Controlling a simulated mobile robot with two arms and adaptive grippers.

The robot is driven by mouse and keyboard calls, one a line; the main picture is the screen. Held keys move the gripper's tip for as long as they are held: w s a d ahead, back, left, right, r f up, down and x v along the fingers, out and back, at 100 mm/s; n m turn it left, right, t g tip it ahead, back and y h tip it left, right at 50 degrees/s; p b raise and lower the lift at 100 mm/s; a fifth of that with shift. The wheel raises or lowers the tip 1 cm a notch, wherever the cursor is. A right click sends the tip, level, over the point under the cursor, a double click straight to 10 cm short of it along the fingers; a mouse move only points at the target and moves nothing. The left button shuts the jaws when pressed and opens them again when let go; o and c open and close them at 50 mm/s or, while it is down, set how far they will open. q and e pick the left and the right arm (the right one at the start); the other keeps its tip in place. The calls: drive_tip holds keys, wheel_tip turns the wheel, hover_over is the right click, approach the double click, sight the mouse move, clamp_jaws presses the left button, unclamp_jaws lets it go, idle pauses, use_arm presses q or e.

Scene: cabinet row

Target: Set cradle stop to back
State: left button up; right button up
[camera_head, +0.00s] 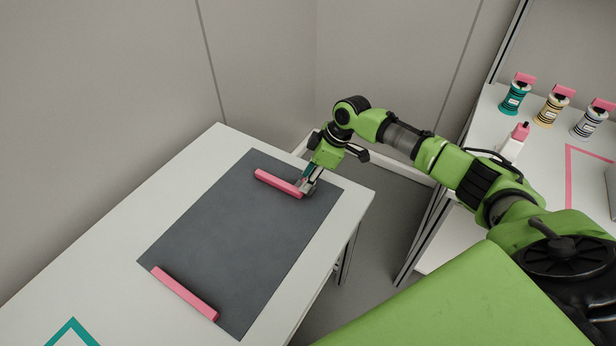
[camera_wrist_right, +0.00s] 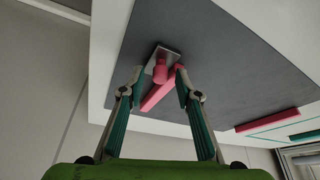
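Two pink bars lie across the dark mat: the far bar (camera_head: 278,184) and the near bar (camera_head: 184,293). In the right wrist view, a pink knob (camera_wrist_right: 160,73) on a small pale metal plate (camera_wrist_right: 164,55) sits by the end of the far bar (camera_wrist_right: 158,94). I cannot tell which part is the cradle stop or how it is set. My right gripper (camera_head: 307,188) is low at the right end of the far bar. In the wrist view my right gripper (camera_wrist_right: 159,80) is open, its fingers on either side of the knob. My left gripper is not in view.
The dark mat (camera_head: 225,235) lies on a white table (camera_head: 120,210); its middle is clear. A teal outline (camera_head: 70,325) marks the table's near left. On the right, a white counter (camera_head: 535,165) bears several pink-topped items, such as a teal spool (camera_head: 512,98).

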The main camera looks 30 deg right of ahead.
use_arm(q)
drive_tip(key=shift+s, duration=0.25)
use_arm(e)
clamp_jaws()
drive_tip(key=shift+w+d+f+b, duration=0.1)
drive_tip(key=shift+w+d+b, duration=0.45)
drive_tip(key=shift+d, duration=0.4)
drive_tip(key=shift+w+d, duration=0.3)
drive_tip(key=shift+d, duration=0.15)
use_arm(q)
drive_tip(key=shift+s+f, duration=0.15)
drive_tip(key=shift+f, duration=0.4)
use_arm(e)
unclamp_jaws()
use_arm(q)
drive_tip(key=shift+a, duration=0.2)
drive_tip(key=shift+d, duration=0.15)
use_arm(e)
drive_tip(key=v, duration=1.2)
drive_tip(key=shift+s, duration=0.1)
